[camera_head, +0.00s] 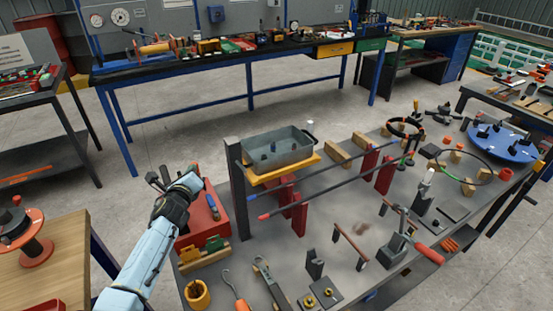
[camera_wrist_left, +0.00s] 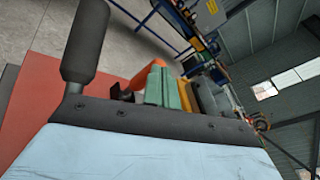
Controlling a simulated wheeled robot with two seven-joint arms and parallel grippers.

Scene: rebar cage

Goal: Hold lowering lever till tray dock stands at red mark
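The tray dock (camera_head: 257,180) is a yellow-orange ledge beside a dark upright post (camera_head: 237,190), at the left of the grey worktable. A grey metal tray (camera_head: 302,152) with small dark parts in it sits on the dock, raised above the table. My left gripper (camera_head: 174,184) is left of the post, over the red box (camera_head: 205,222). I cannot tell its fingers apart or see whether they hold anything. In the left wrist view a dark rounded bar (camera_wrist_left: 88,45) stands at the left. I cannot make out the lowering lever or the red mark for certain. My right gripper is not in view.
Two dark rods (camera_head: 325,187) cross red uprights (camera_head: 299,213) near the dock. A blue round plate (camera_head: 502,143) is far right.

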